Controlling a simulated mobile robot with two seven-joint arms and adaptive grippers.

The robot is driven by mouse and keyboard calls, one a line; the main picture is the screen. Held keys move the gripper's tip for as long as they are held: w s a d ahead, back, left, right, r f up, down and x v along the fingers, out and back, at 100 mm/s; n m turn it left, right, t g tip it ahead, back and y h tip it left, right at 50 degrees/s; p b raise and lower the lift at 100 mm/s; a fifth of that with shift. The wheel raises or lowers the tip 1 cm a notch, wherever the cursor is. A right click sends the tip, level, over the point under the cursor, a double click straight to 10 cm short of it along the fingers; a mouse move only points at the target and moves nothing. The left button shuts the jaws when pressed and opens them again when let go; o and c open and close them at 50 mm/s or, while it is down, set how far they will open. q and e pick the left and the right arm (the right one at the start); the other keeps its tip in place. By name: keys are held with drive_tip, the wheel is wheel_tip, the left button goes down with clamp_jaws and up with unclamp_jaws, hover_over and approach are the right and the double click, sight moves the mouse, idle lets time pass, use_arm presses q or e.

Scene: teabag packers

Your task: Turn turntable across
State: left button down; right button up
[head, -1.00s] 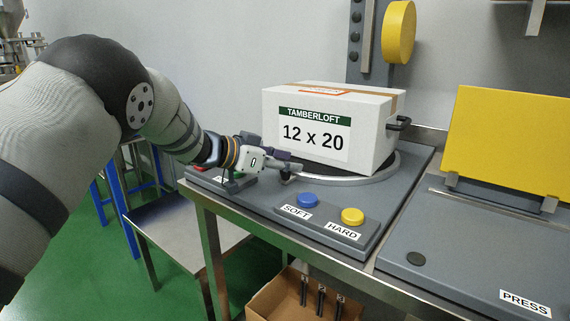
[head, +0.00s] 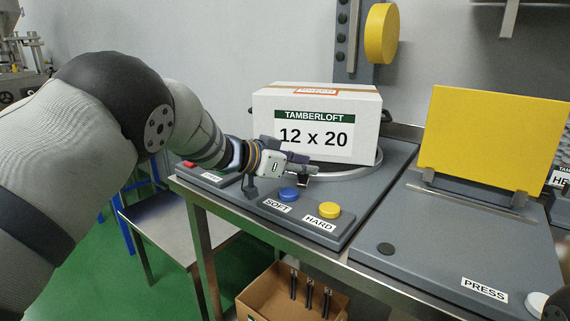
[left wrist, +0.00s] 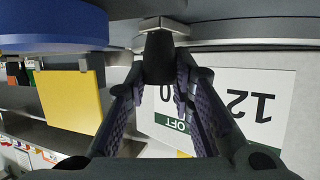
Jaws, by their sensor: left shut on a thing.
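The round turntable (head: 352,174) has a pale metal rim and lies on the grey console. A white TAMBERLOFT 12 x 20 carton (head: 352,145) stands on it, its labelled face towards me, and hides most of the disc. My left gripper (head: 308,171) is at the turntable's near edge, in front of the carton. It is shut on a black upright knob (left wrist: 158,58) at the rim, which shows between the fingertips in the left wrist view. The carton's label also shows there, upside down (left wrist: 240,105). My right gripper is not in view.
A blue SOFT button (head: 289,194) and a yellow HARD button (head: 329,210) sit just in front of the gripper. A red button (head: 189,164) is at the left. A yellow panel (head: 490,140) stands at the right. An open cardboard box (head: 262,297) is below the table.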

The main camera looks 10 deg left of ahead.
use_arm(q)
drive_tip(key=shift+d+f, duration=0.1)
drive_tip(key=shift+d, duration=0.15)
drive_tip(key=c, duration=1.4)
unclamp_jaws()
drive_tip(key=shift+a, duration=0.1)
drive_tip(key=shift+s+a, duration=0.15)
drive_tip(key=v, duration=1.1)
drive_tip(key=shift+s+r, duration=0.25)
drive_tip(key=shift+r, duration=0.05)
